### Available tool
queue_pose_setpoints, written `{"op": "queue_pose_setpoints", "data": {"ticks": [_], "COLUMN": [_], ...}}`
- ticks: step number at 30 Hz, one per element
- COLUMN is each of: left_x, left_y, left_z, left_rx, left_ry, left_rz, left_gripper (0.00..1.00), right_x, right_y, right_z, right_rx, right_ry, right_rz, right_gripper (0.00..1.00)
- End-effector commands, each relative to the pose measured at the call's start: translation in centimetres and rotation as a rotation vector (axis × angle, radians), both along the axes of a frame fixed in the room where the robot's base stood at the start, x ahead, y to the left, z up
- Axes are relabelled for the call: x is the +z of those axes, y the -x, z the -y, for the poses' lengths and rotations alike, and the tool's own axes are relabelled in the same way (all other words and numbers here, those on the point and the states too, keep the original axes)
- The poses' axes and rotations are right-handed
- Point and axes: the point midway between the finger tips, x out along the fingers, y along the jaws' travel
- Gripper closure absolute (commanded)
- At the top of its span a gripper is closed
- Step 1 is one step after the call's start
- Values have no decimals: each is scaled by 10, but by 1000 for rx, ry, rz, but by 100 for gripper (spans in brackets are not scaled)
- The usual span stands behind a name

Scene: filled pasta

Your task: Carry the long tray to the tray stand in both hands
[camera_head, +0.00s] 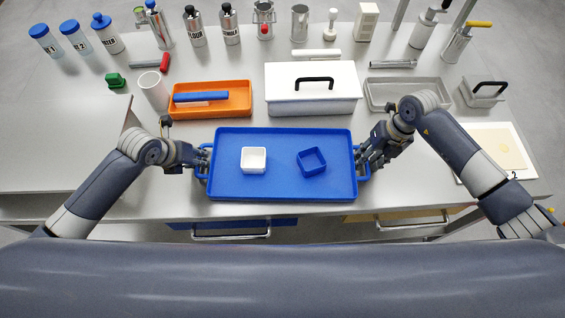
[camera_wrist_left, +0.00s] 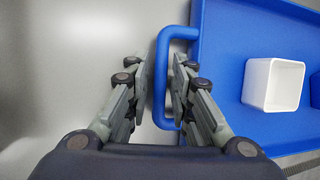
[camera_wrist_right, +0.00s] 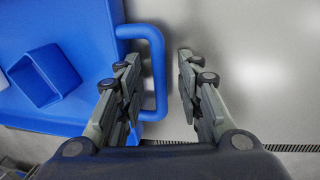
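The long blue tray (camera_head: 283,184) lies on the steel worktop near its front edge, with a handle at each end. A white square cup (camera_head: 253,160) and a blue square cup (camera_head: 312,161) stand in it. My left gripper (camera_wrist_left: 162,75) is open, its fingers on either side of the tray's left handle (camera_wrist_left: 160,88). My right gripper (camera_wrist_right: 157,70) is open, its fingers on either side of the right handle (camera_wrist_right: 158,72). Gaps show between the fingers and both handles. I cannot make out the tray stand.
An orange tray (camera_head: 240,108) with a blue-handled tool, a white lidded box (camera_head: 312,100) and a grey metal tray (camera_head: 405,91) stand just behind the blue tray. A white cup (camera_head: 153,90) stands behind my left gripper. Bottles and jars line the back. Free worktop lies at the left.

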Motion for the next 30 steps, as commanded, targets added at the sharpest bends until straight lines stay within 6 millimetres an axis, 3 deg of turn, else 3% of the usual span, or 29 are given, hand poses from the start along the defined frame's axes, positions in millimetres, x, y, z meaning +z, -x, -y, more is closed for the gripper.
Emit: {"op": "queue_pose_setpoints", "data": {"ticks": [2, 5, 6, 7, 20, 30], "left_x": [0, 0, 0, 0, 3, 23], "left_y": [0, 0, 0, 0, -1, -1], "left_z": [0, 0, 0, 0, 0, -1], "left_rx": [0, 0, 0, 0, 0, 1], "left_ry": [0, 0, 0, 0, 0, -1], "left_rz": [0, 0, 0, 0, 2, 2], "left_gripper": [78, 100, 100, 100, 100, 100], "right_x": [0, 0, 0, 0, 3, 23], "right_y": [0, 0, 0, 0, -1, -1], "right_z": [0, 0, 0, 0, 0, 1], "right_rx": [0, 0, 0, 0, 0, -1], "right_ry": [0, 0, 0, 0, 0, 0], "right_rz": [0, 0, 0, 0, 1, 2], "right_gripper": [66, 89, 98, 100, 100, 100]}}
